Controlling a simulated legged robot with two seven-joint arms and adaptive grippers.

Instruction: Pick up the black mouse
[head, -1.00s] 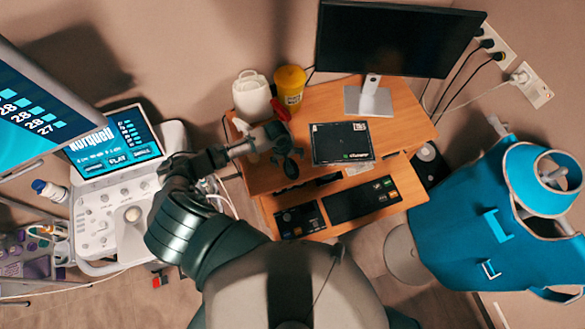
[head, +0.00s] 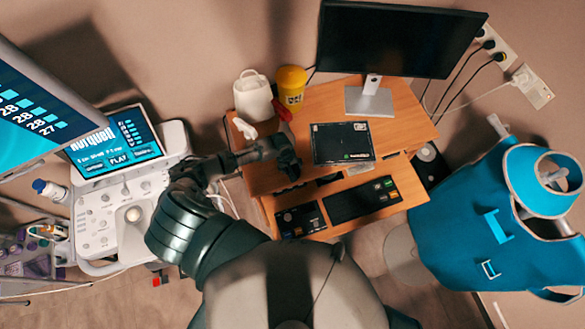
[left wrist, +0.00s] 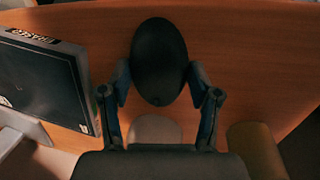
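The black mouse (head: 293,171) lies on the wooden desk, left of the dark flat box; in the left wrist view the mouse (left wrist: 159,62) shows whole, oval and dark. My left gripper (head: 285,155) is down at the mouse, and its hand partly hides it in the head view. In the left wrist view the fingers of the left gripper (left wrist: 158,84) are apart, one on each side of the mouse's near half. Only narrow gaps show; whether the fingers touch it is hard to tell. My right gripper is not in view.
A dark flat box (head: 342,143) lies right of the mouse, with a keyboard (head: 362,200) on the lower shelf. A white jug (head: 253,97) and yellow container (head: 291,86) stand behind. A monitor (head: 395,38) stands at the back. A console (head: 110,215) is at left.

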